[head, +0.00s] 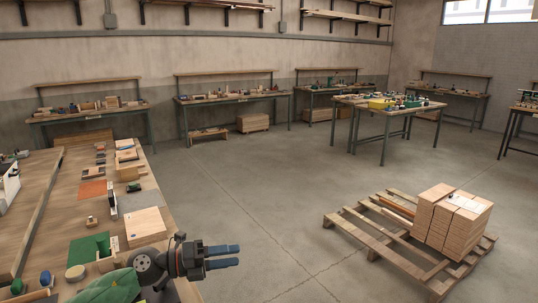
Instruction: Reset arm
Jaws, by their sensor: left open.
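My left gripper (222,256) shows in the lower part of the head view, with its arm coming in from the lower left. Its two blue-grey fingers point right and stand apart, with nothing between them. It is over the right edge of the near workbench (150,183), beside a light wooden board (145,225) and to its lower right. My right gripper is not in view.
A pallet (375,238) with stacked boards (452,217) stands on the floor at right. Open concrete floor (260,195) lies between. More benches line the back.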

